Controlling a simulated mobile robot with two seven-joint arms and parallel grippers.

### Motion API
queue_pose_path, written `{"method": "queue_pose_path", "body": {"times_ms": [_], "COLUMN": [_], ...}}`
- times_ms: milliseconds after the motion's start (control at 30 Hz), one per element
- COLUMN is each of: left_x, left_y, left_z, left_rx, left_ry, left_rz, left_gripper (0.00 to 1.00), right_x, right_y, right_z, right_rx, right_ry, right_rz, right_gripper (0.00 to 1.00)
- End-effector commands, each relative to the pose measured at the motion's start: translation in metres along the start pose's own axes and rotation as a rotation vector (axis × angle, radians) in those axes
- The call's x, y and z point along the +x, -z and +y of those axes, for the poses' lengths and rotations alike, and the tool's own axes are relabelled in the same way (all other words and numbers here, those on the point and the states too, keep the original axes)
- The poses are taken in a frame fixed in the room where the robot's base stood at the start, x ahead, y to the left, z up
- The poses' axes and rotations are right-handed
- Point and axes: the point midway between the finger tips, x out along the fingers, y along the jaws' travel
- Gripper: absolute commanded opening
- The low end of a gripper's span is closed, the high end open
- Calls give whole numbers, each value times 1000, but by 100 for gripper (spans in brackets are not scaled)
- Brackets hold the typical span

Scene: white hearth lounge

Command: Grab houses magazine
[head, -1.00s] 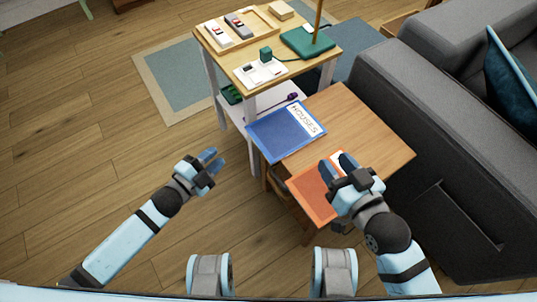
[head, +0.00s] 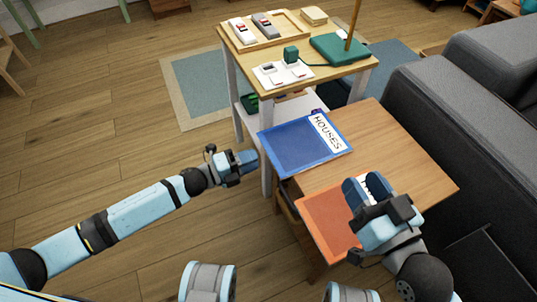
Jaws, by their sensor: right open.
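The houses magazine (head: 292,148) is blue with a white "HOUSES" label, lying flat on the small wooden table and overhanging its left edge. My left gripper (head: 250,158) is just left of the magazine's overhanging edge, its fingers pointing right at it; I cannot tell whether they touch it or how far apart they are. My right gripper (head: 366,184) is open above the table, over the right part of an orange magazine (head: 325,220), and hides some of it.
The wooden table (head: 400,150) is bare at its right. A taller stand (head: 240,53) behind holds a wooden tray with remotes, a white panel and a green lamp base (head: 340,48). A grey sofa (head: 440,120) stands at right.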

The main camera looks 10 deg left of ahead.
Motion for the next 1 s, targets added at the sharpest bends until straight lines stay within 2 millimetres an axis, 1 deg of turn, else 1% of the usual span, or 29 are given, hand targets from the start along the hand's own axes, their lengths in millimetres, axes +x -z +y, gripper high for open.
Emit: {"method": "queue_pose_path", "body": {"times_ms": [33, 133, 200, 400, 533, 800, 1000], "left_x": [9, 22, 31, 48, 51, 52, 52], "left_y": [0, 0, 0, 0, 0, 0, 0], "left_z": [1, 1, -1, 0, 0, 0, 0], "left_rx": [0, -1, -2, -3, -2, -2, -3], "left_ry": [2, 1, 2, 1, 0, -1, 0], "left_rz": [0, 0, 0, -1, -1, -1, -1], "left_gripper": [30, 30, 30, 30, 30, 30, 7], "right_x": [0, 0, 0, 0, 0, 0, 0], "right_y": [-4, -8, -6, -3, -3, -2, -3], "right_z": [1, 1, 1, 1, 1, 1, 1], "right_rx": [0, 1, 1, -1, -1, -1, -1], "right_ry": [1, 2, 2, 1, 1, 1, 1], "right_rz": [-6, -22, -22, -13, -10, -8, -10], "right_gripper": [43, 43, 43, 43, 43, 43, 43]}}
